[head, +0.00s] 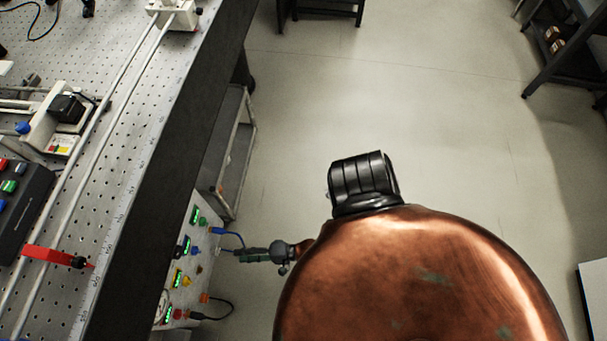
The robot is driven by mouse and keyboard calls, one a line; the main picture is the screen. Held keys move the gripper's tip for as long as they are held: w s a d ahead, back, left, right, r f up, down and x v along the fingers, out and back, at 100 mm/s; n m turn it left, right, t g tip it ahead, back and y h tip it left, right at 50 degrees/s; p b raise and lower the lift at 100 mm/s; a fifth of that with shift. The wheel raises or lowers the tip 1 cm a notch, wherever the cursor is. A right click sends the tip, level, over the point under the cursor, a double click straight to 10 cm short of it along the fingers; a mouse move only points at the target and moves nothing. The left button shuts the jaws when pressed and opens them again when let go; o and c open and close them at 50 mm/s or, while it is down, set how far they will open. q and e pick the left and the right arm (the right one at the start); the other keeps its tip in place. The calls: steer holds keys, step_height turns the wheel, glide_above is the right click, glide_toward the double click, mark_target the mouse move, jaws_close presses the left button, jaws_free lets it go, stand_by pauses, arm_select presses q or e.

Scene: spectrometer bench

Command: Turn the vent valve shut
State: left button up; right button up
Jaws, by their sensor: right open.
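My right gripper (245,255) is near the lower middle of the head view, in front of a white control panel (206,262) on the bench's side. It points left at the panel. Its fingers are seen nearly edge-on; it is open, with nothing visible in it. The panel carries several green-lit displays and small coloured knobs, among them a blue one (186,245), a yellow one (187,282) and an orange one (204,298). I cannot tell which part is the vent valve, or whether the gripper touches anything. My left gripper is not in view.
A blue cable (230,234) and a black cable (218,317) loop out of the panel near the gripper. The perforated bench top (150,85) at left holds rails and a red pointer (45,253). Open floor lies right of the bench; my copper arm hides the lower right.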

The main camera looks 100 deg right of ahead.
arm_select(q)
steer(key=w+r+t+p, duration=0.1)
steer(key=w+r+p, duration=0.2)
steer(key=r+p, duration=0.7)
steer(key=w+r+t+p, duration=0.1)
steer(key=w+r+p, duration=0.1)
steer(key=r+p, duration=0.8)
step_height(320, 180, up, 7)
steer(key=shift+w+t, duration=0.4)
arm_select(e)
steer(key=s+d+n+g+y, duration=0.1)
steer(key=s+d+n+g, duration=0.2)
steer(key=s+n+g, duration=0.7)
steer(key=s+n, duration=0.6)
steer(key=s, duration=1)
steer(key=shift+d+f+n+y, duration=0.15)
steer(key=shift+f+n+y, duration=0.15)
